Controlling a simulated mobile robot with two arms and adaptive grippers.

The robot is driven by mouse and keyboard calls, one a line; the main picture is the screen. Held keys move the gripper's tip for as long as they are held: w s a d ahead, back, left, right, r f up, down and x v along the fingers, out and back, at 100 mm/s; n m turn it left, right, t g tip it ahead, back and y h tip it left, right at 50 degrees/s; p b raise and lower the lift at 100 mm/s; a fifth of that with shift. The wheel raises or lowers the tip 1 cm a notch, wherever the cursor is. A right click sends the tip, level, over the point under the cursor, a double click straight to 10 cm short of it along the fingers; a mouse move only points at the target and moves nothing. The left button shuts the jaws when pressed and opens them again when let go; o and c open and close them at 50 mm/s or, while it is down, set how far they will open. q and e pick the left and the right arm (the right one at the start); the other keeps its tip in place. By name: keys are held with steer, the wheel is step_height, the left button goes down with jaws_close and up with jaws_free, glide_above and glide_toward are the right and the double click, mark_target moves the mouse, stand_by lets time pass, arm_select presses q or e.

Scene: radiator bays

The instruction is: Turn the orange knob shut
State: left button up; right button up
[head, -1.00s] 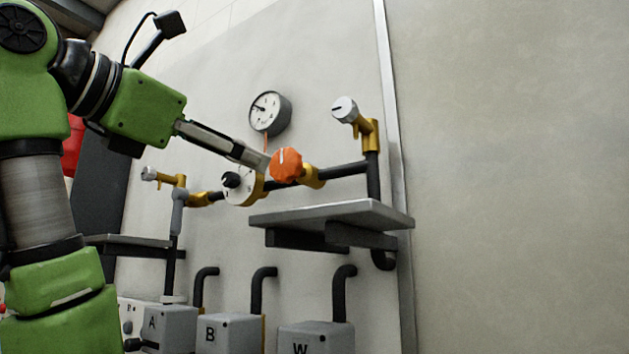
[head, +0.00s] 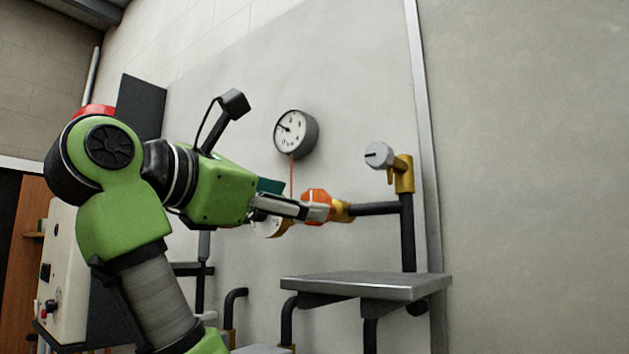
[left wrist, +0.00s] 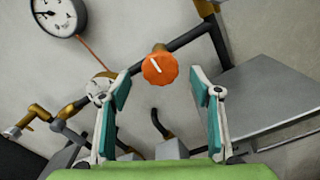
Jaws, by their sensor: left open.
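The orange knob (head: 317,206) sits on a brass valve body on a black horizontal pipe below the gauge. In the left wrist view the orange knob (left wrist: 160,68) shows whole, with a white line across its face running from upper left to lower right. My left gripper (left wrist: 162,90) is open, its two teal-padded fingers apart on either side of the knob in that view. In the head view my left gripper (head: 322,210) overlaps the knob and hides part of it; I cannot tell whether they touch. My right gripper is not in view.
A round gauge (head: 296,133) hangs above the pipe. A grey-capped brass valve (head: 380,156) stands to the right. A metal shelf (head: 365,286) juts out below the knob. A white dial (left wrist: 101,88) is left of the knob. The wall at the right is bare.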

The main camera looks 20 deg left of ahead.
arm_select(q)
steer(key=p+x, duration=0.1)
steer(key=x, duration=0.1)
steer(key=p+x, duration=0.3)
steer(key=x, duration=0.1)
steer(key=shift+a+f, duration=0.1)
steer(key=shift+f, duration=0.15)
steer(key=shift+w, duration=0.3)
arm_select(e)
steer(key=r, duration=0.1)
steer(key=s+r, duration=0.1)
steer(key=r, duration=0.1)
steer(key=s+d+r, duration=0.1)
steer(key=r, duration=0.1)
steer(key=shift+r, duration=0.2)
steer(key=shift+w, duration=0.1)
arm_select(q)
steer(key=c, duration=1)
steer(key=shift+c, duration=0.7)
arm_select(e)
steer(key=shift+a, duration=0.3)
